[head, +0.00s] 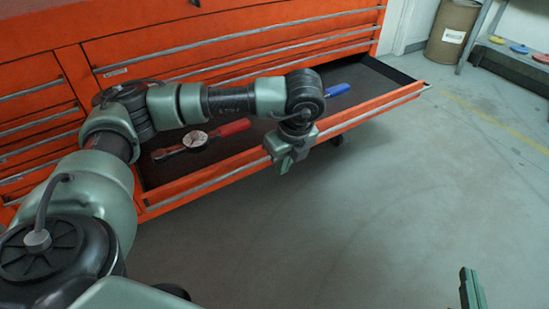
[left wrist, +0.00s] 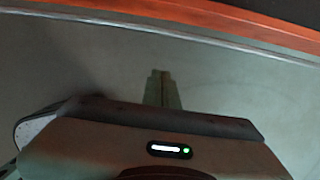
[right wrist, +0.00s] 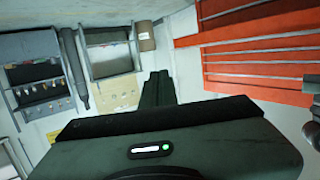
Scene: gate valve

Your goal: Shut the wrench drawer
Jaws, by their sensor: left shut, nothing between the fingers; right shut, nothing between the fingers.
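The wrench drawer (head: 380,102) of the orange tool chest stands pulled out. Its orange front with a silver rail faces the open floor. Inside lie a red-handled wrench with a round dial (head: 195,139) and a blue-handled tool (head: 337,90), partly hidden by my left arm. My left gripper (head: 285,165) is shut and empty, pointing down at the outer side of the drawer front, near its middle. In the left wrist view, the drawer front (left wrist: 250,18) crosses the top, beyond the shut fingers (left wrist: 160,75). My right gripper (head: 472,285) is shut and empty, over the floor at lower right.
Closed drawers of the tool chest (head: 230,45) rise behind the open one. A brown drum (head: 453,33) and a low bench (head: 515,60) stand at the back right. The grey floor (head: 400,190) before the drawer is clear.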

